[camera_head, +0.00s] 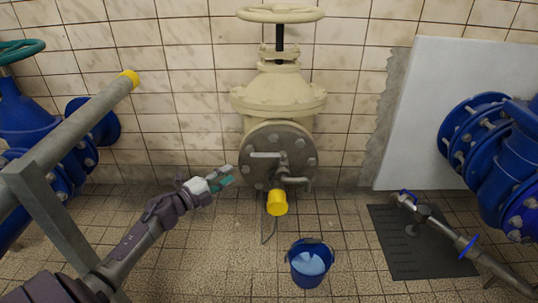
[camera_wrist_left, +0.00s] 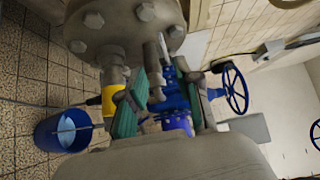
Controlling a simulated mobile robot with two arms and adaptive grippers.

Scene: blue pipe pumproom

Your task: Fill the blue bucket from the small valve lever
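The blue bucket (camera_head: 299,277) stands upright on the floor, a little in front of and right of the yellow-ended spout (camera_head: 277,203). A pale blue surface shows inside it; I cannot tell its level. Small grey levers (camera_head: 265,155) sit on the round flange of the cream valve. My left gripper (camera_head: 224,177) is open and empty, left of the flange and apart from it. In the left wrist view its teal-padded fingers (camera_wrist_left: 165,108) are spread, with the yellow spout end (camera_wrist_left: 110,98) and the bucket (camera_wrist_left: 45,135) beyond to the left. My right gripper is not in view.
The large cream valve (camera_head: 278,95) with its handwheel stands against the tiled wall. A grey rail (camera_head: 85,120) with a yellow cap is at left. Blue pipework (camera_head: 490,140) and a dark mat (camera_head: 405,255) are at right. Floor around the bucket is clear.

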